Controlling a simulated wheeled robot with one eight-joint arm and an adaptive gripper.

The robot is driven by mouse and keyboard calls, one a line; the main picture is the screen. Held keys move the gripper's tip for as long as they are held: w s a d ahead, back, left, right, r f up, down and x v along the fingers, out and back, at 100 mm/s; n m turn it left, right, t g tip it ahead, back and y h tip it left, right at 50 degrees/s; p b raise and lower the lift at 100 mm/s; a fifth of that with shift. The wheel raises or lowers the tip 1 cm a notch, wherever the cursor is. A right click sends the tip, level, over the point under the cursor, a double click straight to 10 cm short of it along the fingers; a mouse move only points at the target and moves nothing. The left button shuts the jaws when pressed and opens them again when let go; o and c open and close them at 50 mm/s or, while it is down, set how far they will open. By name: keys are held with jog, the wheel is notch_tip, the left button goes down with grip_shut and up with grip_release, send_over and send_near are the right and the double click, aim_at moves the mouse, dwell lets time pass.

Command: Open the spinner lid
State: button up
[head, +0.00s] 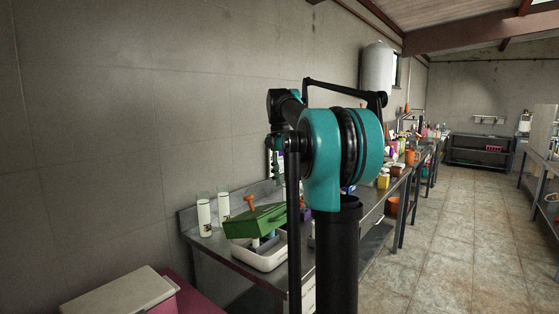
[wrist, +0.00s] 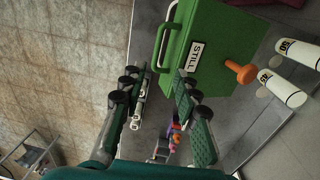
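No part in view is marked as a spinner, so I cannot tell for certain which lid is the spinner's. A green box-like thing (wrist: 215,45) with a "STILL" label and a green handle (wrist: 166,47) shows in the wrist view. It also shows on the metal bench in the head view (head: 250,221). An orange knob-shaped thing (wrist: 241,72) is at its right edge. My gripper (wrist: 162,76) is open and empty in the wrist view, its fingertips just below the green thing's near edge in the picture.
A white basin (head: 262,260) is beneath the green thing. Two white bottles (head: 204,216) (head: 223,207) stand near the wall. A pale-topped box (head: 122,294) is at lower left. Several small objects crowd the bench behind my arm. The tiled floor (head: 455,250) at right is clear.

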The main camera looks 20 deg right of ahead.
notch_tip(320, 180, up, 7)
jog(key=w, duration=0.1)
jog(key=shift+a+f, duration=0.2)
jog(key=shift+a, duration=0.2)
dwell(0.4)
jog(key=shift+c, duration=0.6)
jog(key=shift+d+f, duration=0.1)
jog(key=shift+f, duration=0.05)
jog(key=shift+c, duration=1.1)
jog(key=s+d+f+m, duration=0.1)
jog(key=m, duration=0.1)
jog(key=s+d+f+m, duration=0.1)
jog(key=f+m, duration=0.1)
jog(key=m, duration=0.1)
jog(key=s+d+f+m+t+y, duration=0.1)
jog(key=s+d+m, duration=0.1)
jog(key=m, duration=0.1)
jog(key=shift+f, duration=0.4)
grip_shut()
jog(key=s+d+f+m+t+y, duration=0.1)
jog(key=s+d+f+m+t, duration=0.1)
jog(key=s+f+m, duration=0.6)
jog(key=w+a+f+m, duration=0.2)
jog(key=w+f, duration=0.3)
jog(key=w, duration=0.3)
jog(key=shift+a+f, duration=0.15)
jog(key=shift+a, duration=0.3)
